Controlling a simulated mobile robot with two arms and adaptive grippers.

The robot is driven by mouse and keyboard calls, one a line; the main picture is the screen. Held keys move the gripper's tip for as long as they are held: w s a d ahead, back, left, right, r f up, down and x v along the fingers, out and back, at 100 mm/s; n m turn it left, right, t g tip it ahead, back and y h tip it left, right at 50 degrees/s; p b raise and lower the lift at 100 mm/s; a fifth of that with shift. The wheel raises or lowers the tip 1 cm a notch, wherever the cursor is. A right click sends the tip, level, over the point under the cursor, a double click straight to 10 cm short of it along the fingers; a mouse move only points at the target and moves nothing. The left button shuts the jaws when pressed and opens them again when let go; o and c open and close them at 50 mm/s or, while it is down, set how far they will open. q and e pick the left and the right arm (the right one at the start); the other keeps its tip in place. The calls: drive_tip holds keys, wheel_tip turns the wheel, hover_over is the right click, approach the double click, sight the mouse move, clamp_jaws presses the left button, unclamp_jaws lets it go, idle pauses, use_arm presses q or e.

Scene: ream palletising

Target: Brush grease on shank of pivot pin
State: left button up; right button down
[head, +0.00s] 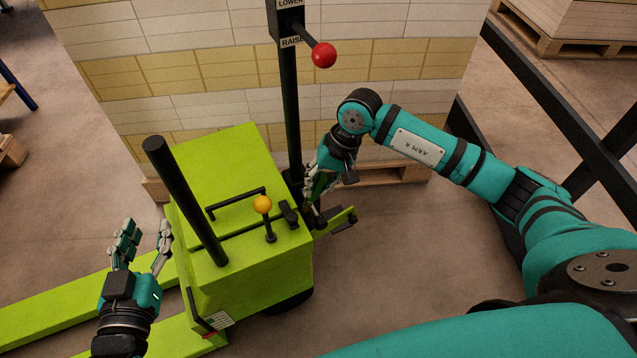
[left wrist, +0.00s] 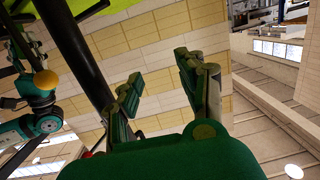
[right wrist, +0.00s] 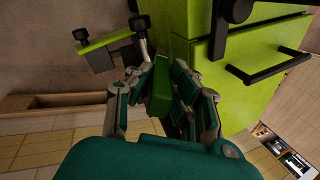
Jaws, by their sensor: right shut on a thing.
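My right gripper (head: 316,192) reaches down beside the lime-green pallet truck, at the foot of its black mast. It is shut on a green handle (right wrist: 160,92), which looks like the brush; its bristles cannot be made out. In the right wrist view, a grey pin-like piece (right wrist: 141,32) stands just beyond the fingers, beside a lime bracket (right wrist: 104,42). I cannot tell whether this is the pivot pin or whether the brush touches it. My left gripper (head: 143,240) is open and empty, left of the truck; its spread fingers show in the left wrist view (left wrist: 160,85).
The lime truck body (head: 205,165) carries a black post (head: 185,200), a yellow-knobbed lever (head: 262,204) and a black handle. A red-knobbed lever (head: 323,55) sits on the mast. Stacked reams (head: 190,60) stand behind on a pallet. A dark rail (head: 560,95) runs at right.

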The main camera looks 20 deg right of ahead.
use_arm(q)
drive_tip(key=shift+w+d+r+t, duration=0.1)
drive_tip(key=shift+r+t, duration=0.25)
drive_tip(key=shift+r, duration=0.15)
drive_tip(key=shift+w+d+r+t, duration=0.1)
drive_tip(key=shift+r+t, duration=0.25)
drive_tip(key=shift+r, duration=0.1)
use_arm(e)
drive_tip(key=shift+f, duration=0.2)
use_arm(q)
drive_tip(key=shift+r+b, duration=0.25)
drive_tip(key=shift+b, duration=0.05)
use_arm(e)
drive_tip(key=shift+f, duration=0.1)
use_arm(q)
drive_tip(key=shift+d+r+t+h, duration=0.1)
drive_tip(key=shift+r+t+h, duration=0.3)
drive_tip(key=shift+r, duration=0.15)
use_arm(e)
drive_tip(key=shift+f, duration=0.1)
use_arm(q)
drive_tip(key=shift+r, duration=0.25)
use_arm(e)
drive_tip(key=shift+f, duration=0.1)
use_arm(q)
drive_tip(key=shift+r+t+b, duration=0.3)
drive_tip(key=shift+t, duration=0.1)
